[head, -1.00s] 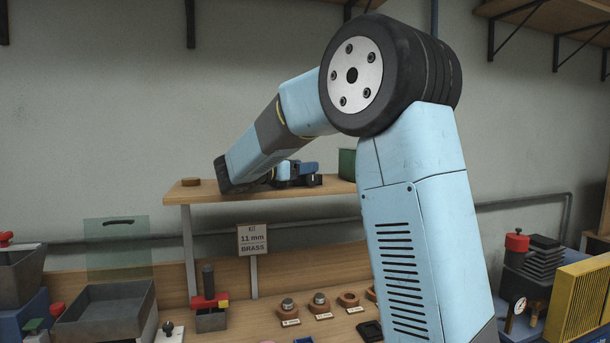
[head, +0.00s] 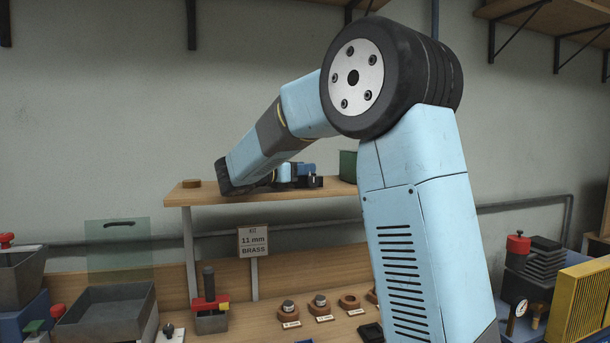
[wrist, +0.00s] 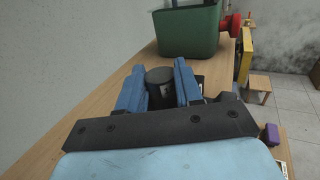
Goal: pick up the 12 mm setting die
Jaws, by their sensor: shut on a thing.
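My gripper (wrist: 160,88) has its two blue fingers on either side of a dark grey upright cylinder, which I take to be the setting die (wrist: 160,76). It is shut on it. A small pale mark shows on the cylinder's side, but no size can be read. The cylinder is at the wooden shelf top (wrist: 103,105); whether its base touches the wood is hidden by my gripper. In the head view my gripper (head: 308,181) is small and low over the raised shelf (head: 270,196), and the cylinder cannot be made out there.
A green bin (wrist: 188,32) stands just beyond the gripper, with a red part (wrist: 230,22) to its right. The wall runs close along the left. Below the shelf are a sign reading 11 mm BRASS (head: 253,241), several round wooden holders (head: 349,302) and a grey tray (head: 107,314).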

